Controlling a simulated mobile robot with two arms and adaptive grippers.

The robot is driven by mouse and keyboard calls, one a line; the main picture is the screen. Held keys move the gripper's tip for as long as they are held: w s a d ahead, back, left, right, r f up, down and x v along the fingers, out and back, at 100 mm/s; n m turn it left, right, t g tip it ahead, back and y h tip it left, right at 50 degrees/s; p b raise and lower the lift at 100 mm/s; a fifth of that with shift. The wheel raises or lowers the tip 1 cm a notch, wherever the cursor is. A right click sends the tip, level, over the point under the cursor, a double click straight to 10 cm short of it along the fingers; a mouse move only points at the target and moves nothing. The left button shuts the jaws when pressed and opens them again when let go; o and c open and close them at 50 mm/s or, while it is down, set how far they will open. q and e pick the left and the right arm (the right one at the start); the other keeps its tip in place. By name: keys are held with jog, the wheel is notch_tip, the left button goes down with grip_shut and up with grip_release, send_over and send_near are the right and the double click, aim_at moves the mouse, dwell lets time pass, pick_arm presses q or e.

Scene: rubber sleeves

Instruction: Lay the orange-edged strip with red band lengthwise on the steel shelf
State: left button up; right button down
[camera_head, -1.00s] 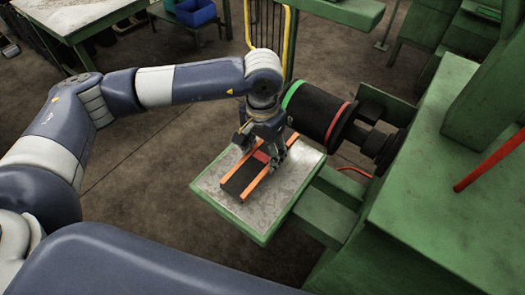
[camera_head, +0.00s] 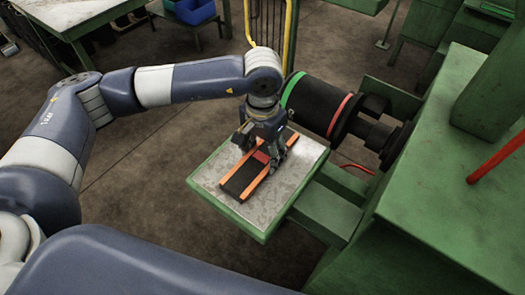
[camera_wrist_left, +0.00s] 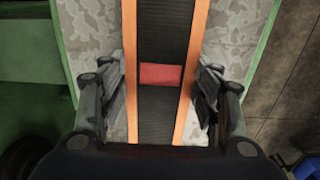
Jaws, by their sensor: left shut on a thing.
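The black strip with orange edges (camera_head: 240,183) lies along the steel shelf (camera_head: 223,165), a grey mottled plate with a green rim. In the left wrist view the strip (camera_wrist_left: 165,40) runs lengthwise up the picture, with its red band (camera_wrist_left: 160,75) between my fingers. My left gripper (camera_head: 266,158) is over the strip's far part, low at the shelf. In the wrist view the left gripper's fingers (camera_wrist_left: 161,92) stand at both orange edges, shut on the strip. Whether the strip fully rests on the plate is hard to tell. My right gripper is not in view.
A black drum (camera_head: 313,103) with a green and a red ring sits just behind the shelf. The green machine (camera_head: 450,210) stands to the right. A yellow rail (camera_head: 290,40) rises behind, and a blue bin (camera_head: 195,10) is at the back left.

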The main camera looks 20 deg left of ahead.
pick_arm(q)
jog(key=o, duration=1.1)
jog(key=shift+o, duration=0.2)
